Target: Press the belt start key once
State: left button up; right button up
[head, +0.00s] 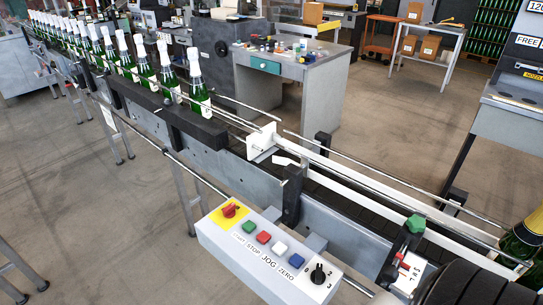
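The control box (225,243) is a pale grey panel on the near side of the conveyor, low in the middle of the head view. The labels below appear to read START, STOP, JOG and ZERO in that order, so the green key is the belt start key. The belt (350,199) runs behind the box, between rails. Neither of my grippers is in view, and nothing covers the keys.
A red knob on a yellow plate (229,210) and a black rotary selector (318,273) flank the keys. Green foil-topped bottles (197,95) queue on the conveyor before a white gate (262,142). A gold-necked bottle (523,240) and black rollers (470,286) are at right.

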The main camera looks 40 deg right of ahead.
aim_at(249, 226)
jog(key=k+z, duration=0.1)
jog(key=z, duration=1)
